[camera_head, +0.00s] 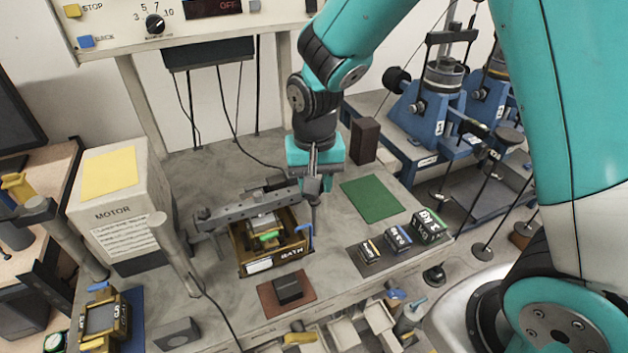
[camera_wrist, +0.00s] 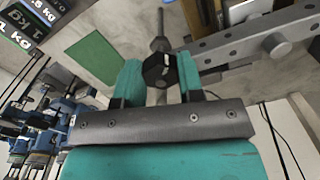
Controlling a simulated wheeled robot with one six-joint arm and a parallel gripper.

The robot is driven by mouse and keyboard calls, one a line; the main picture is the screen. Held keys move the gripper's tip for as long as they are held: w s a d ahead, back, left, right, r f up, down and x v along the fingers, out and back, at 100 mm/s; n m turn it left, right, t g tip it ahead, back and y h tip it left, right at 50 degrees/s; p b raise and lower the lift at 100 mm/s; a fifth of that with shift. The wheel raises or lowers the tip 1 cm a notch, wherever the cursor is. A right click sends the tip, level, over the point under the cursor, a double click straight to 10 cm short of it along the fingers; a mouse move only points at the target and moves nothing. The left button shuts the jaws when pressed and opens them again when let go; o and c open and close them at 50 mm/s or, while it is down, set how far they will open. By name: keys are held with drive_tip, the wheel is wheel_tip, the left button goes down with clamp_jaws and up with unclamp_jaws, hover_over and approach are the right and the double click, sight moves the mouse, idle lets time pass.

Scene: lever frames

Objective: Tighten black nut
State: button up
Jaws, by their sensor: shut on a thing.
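The black nut (camera_wrist: 159,70) shows in the wrist view between the two teal fingers of my gripper (camera_wrist: 159,78). It sits on a grey upright rod (camera_wrist: 160,42). My gripper is shut on the nut. In the head view my gripper (camera_head: 315,182) points down at the right end of a grey metal bar (camera_head: 250,207), and its fingers hide the nut there. The bar also shows in the wrist view (camera_wrist: 235,42), running right from beside the nut. How tight the nut sits cannot be told.
A brown bath box (camera_head: 270,263) stands under the bar. A white motor box (camera_head: 120,205) stands at the left. Blue machines (camera_head: 425,110) stand behind at the right.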

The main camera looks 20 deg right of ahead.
drive_tip(key=shift+w, duration=0.1)
drive_tip(key=o, duration=0.9)
drive_tip(key=shift+o, duration=0.2)
drive_tip(key=shift+r, duration=0.1)
wheel_tip(320, 180, up, 17)
drive_tip(key=b, duration=0.2)
drive_tip(key=shift+r, duration=0.15)
drive_tip(key=s+a+f+n+y, duration=0.2)
drive_tip(key=s+n, duration=0.3)
drive_tip(key=s, duration=0.4)
drive_tip(key=s+a+f+n+y+b, duration=0.1)
drive_tip(key=s+f+n, duration=0.3)
drive_tip(key=s, duration=0.6)
drive_tip(key=shift+a+n+y, duration=0.6)
drive_tip(key=shift+a, duration=0.05)
